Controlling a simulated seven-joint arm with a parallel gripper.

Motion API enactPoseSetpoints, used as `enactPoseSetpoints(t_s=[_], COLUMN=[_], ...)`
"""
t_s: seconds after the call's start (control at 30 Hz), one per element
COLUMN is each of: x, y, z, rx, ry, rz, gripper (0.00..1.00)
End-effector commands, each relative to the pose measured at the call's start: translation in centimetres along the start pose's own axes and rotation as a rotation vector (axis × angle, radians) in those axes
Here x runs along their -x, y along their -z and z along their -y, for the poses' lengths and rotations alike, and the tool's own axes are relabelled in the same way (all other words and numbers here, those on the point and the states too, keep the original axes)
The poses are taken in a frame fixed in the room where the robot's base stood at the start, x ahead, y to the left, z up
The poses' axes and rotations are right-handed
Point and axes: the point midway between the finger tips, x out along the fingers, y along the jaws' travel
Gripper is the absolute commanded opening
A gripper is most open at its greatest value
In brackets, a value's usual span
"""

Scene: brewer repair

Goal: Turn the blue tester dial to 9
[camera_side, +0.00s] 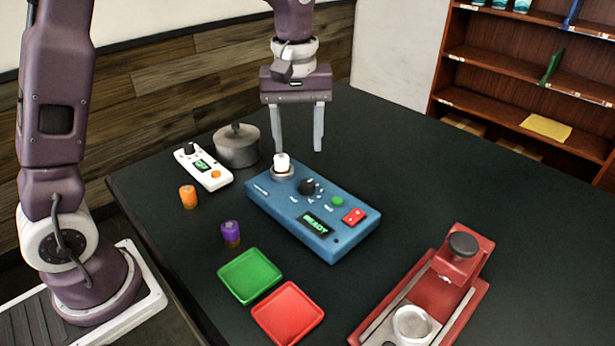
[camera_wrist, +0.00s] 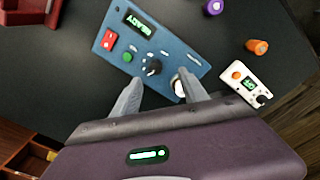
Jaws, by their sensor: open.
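The blue tester (camera_side: 322,222) lies on the dark table, with a lit green READY screen (camera_side: 315,223), a red switch (camera_side: 354,215) and a green button (camera_side: 337,201). Its black dial (camera_side: 307,186) sits near the middle of the top face. The dial also shows in the wrist view (camera_wrist: 153,67); its number setting is too small to read. A white cylinder (camera_side: 282,163) stands in the round socket at the tester's far left end. My gripper (camera_side: 299,148) is open and empty above the tester's far side, apart from the dial. In the wrist view, one finger partly overlaps the white cylinder (camera_wrist: 180,88).
A white meter (camera_side: 204,167) and a grey lidded pot (camera_side: 236,146) stand left of the tester. Orange (camera_side: 188,197) and purple (camera_side: 231,233) cylinders, green (camera_side: 250,275) and red (camera_side: 288,314) trays lie nearer. A red brewer (camera_side: 440,285) stands front right.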

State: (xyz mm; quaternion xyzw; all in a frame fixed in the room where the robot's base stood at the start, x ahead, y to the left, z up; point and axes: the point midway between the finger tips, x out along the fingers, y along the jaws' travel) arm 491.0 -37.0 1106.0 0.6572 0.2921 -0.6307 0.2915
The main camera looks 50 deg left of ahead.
Motion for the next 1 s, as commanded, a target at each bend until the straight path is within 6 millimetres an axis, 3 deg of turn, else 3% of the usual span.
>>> enactPoseSetpoints(t_s=[0.03,0.13,0.53,0.87,1.0], x=[-1.7,-3.5,-10.1,-11.1,-11.1], y=[0.8,1.8,1.7,1.6,1.6], z=[-0.9,-1.9,-1.7,-1.6,-1.6], rx=[0.047,0.113,0.132,0.131,0.131], ry=[0.026,0.055,0.064,0.061,0.061], rz=[0.018,0.034,0.039,0.037,0.037], gripper=[0.52,0.52,0.52,0.52,0.28])
